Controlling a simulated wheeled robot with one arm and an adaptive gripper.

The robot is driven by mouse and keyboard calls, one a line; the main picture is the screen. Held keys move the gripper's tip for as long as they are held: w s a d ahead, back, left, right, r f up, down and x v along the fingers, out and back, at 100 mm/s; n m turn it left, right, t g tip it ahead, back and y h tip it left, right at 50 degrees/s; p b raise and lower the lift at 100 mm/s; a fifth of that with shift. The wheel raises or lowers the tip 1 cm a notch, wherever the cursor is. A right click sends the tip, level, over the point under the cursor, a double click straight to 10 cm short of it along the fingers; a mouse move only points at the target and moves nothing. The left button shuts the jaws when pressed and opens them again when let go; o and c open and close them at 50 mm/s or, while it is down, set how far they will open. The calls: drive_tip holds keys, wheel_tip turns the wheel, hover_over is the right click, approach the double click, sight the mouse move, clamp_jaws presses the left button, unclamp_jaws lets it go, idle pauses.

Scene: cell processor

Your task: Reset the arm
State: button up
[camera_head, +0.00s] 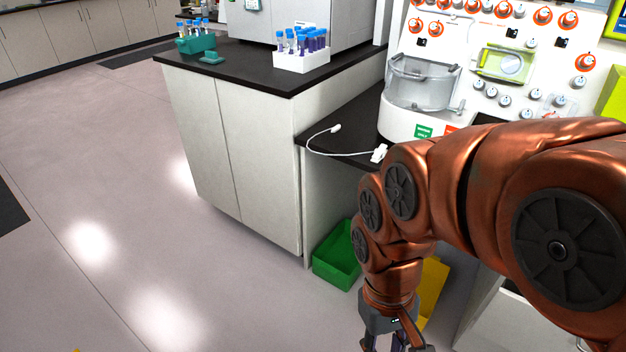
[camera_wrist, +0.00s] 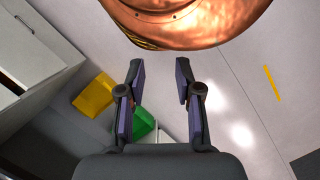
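My arm is copper-coloured and reaches in from the right side of the head view, bent downward. My gripper (camera_head: 396,345) hangs low at the bottom edge of the head view, partly cut off, in front of the cabinets and above the floor. In the wrist view my gripper (camera_wrist: 160,100) has its two purple-padded fingers apart with nothing between them. A copper part of my own arm shows at the top of the wrist view.
A green bin (camera_head: 337,256) and a yellow bin (camera_head: 432,290) stand on the floor beside my gripper. A white cell processor (camera_head: 425,85) stands on the lower black counter (camera_head: 345,128). A white tube rack (camera_head: 301,60) sits on the higher counter. Open floor (camera_head: 130,200) lies left.

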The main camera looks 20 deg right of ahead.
wheel_tip(320, 180, up, 19)
drive_tip(key=t+p, duration=0.1)
drive_tip(key=p, duration=1.6)
drive_tip(key=shift+w+p, duration=0.15)
drive_tip(key=shift+p, duration=0.25)
drive_tip(key=shift+r, duration=0.1)
